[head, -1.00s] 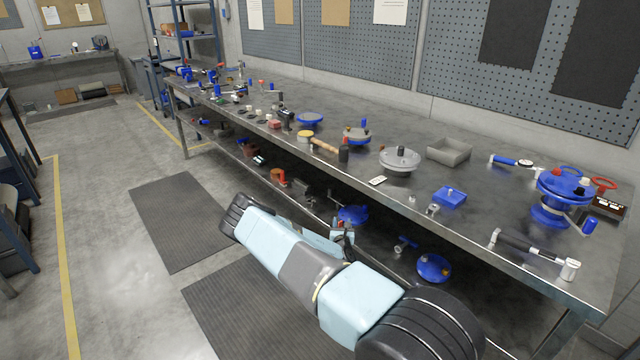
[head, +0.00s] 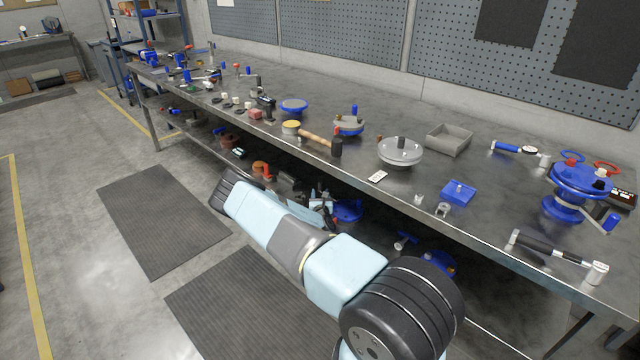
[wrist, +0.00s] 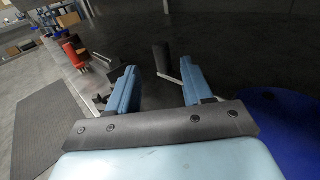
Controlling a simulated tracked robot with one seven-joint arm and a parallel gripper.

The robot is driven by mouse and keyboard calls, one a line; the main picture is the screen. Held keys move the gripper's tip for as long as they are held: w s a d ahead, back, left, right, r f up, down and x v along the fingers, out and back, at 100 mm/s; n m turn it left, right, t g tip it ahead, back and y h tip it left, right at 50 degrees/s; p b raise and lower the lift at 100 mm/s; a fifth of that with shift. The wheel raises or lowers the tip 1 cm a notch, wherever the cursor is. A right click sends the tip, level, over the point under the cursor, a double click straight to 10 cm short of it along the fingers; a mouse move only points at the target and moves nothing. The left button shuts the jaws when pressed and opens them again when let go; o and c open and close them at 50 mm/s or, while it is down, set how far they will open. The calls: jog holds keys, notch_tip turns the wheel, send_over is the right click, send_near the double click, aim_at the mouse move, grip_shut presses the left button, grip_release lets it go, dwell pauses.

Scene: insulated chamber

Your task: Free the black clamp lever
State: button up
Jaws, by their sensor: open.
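In the wrist view, a black cylindrical handle (wrist: 161,58) on a thin metal rod stands just beyond and between my fingertips. It looks like the black clamp lever, but its base is hidden in the dark. The rod runs down toward my right finger; I cannot tell whether they touch. My gripper (wrist: 160,84) is open with nothing between its two blue fingers. In the head view, my gripper (head: 325,206) is at the lower shelf under the bench's front edge, partly hidden by my arm and among dark parts. The lever cannot be made out there.
The steel bench top (head: 330,172) overhangs my gripper. A blue round part (head: 348,211) lies close on the shelf, and also shows at right in the wrist view (wrist: 285,120). A red-orange part (wrist: 75,54) stands at left. Black mats (head: 160,222) cover open floor in front.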

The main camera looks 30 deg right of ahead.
aim_at(321, 186)
jog(key=x, duration=0.8)
jog(key=shift+w+d, duration=0.3)
jog(key=shift+c, duration=0.3)
grip_shut()
